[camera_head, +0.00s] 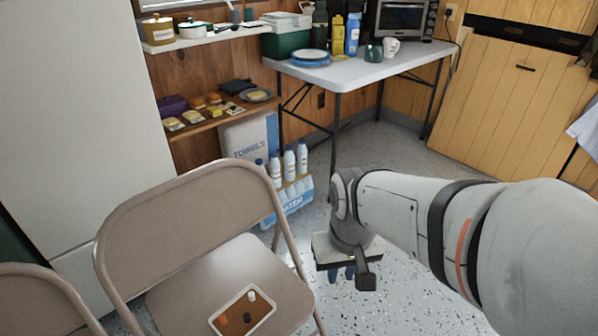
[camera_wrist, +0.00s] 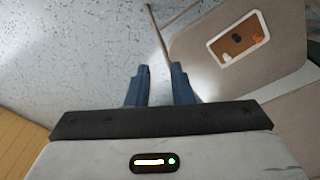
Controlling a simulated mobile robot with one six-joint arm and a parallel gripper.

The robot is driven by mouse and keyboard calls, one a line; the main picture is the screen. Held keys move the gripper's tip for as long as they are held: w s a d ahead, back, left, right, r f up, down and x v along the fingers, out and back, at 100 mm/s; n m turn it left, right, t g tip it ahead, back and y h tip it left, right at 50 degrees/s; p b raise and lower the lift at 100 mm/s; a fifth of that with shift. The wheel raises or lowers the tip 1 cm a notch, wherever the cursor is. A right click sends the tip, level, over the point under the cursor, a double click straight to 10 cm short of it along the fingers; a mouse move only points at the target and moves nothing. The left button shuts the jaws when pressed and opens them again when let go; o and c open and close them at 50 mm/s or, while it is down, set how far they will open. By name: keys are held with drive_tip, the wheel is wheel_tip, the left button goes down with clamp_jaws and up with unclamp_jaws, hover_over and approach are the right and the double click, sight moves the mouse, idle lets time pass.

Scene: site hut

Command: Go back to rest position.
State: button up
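My gripper (camera_head: 342,273) hangs pointing down over the speckled floor, to the right of the folding chair's seat in the head view. In the wrist view the two blue fingers (camera_wrist: 158,78) stand apart with bare floor between their tips, so it is open and empty. My arm reaches in from the right edge of the head view.
A beige folding chair (camera_head: 205,285) holds a brown tray (camera_head: 228,327) with small items. A white folding table (camera_head: 345,72) stands at the back. Floor right of the chair is clear.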

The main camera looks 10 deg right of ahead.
wheel_tip(320, 180, up, 32)
drive_tip(key=t+p, duration=0.1)
drive_tip(key=p, duration=2.7)
drive_tip(key=shift+s+p, duration=0.3)
drive_tip(key=shift+p, duration=0.05)
